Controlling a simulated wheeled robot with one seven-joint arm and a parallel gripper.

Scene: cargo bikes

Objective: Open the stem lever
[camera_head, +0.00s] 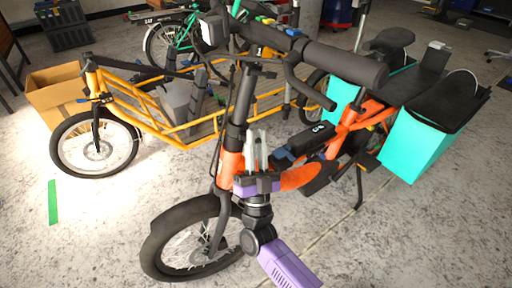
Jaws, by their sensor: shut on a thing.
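The orange cargo bike (300,178) stands in front of me, with its black stem (238,108) rising from the orange head tube (229,165). My gripper (257,134) has its two pale fingers pointing up, close beside the lower stem on its right. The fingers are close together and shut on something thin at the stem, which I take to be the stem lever. The lever itself is too small and too covered by the fingers to make out its angle.
The orange bike's handlebar (345,64) overhangs my gripper at the upper right. Its front wheel (192,240) is below left, and a turquoise pannier (418,142) hangs at the rear. A yellow cargo bike (180,132) and a cardboard box (54,94) stand behind.

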